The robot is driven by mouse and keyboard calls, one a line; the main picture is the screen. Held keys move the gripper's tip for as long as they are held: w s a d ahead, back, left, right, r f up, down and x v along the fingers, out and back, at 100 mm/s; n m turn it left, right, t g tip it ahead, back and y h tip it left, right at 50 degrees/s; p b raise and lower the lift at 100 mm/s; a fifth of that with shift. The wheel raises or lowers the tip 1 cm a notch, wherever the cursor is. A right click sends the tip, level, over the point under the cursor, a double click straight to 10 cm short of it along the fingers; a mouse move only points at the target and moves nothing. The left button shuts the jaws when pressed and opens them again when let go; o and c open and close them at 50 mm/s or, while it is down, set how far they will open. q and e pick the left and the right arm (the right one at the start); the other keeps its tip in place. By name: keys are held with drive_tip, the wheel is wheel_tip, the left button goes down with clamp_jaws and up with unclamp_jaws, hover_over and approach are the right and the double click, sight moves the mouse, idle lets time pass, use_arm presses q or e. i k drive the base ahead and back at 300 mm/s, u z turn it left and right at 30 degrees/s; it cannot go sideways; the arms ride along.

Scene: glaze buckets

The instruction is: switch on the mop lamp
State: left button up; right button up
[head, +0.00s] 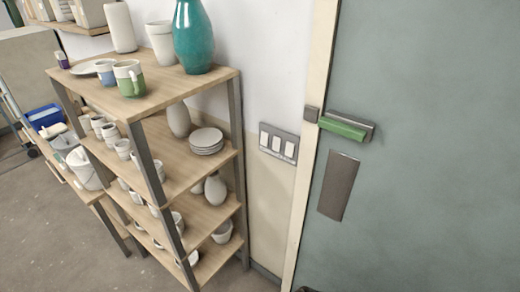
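A grey switch plate (279,142) with three white rocker switches is on the wall, between the shelf rack and the door frame. The rockers are too small to tell which are on, and I see no readable label on them. No lamp that I can identify as the mop lamp is in view. Neither of my grippers shows in the head view.
A wooden shelf rack (190,97) with pots, plates and a teal vase (193,36) stands left of the switches. A grey-green door (420,190) with a green handle (343,127) is at the right.

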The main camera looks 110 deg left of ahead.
sight(290, 147)
drive_tip(key=u, duration=4)
drive_tip(key=k, duration=0.65)
drive_tip(key=u, duration=0.5)
drive_tip(key=i, duration=1.1)
drive_tip(key=z, duration=1.1)
drive_tip(key=i, duration=0.3)
drive_tip(key=z, duration=0.3)
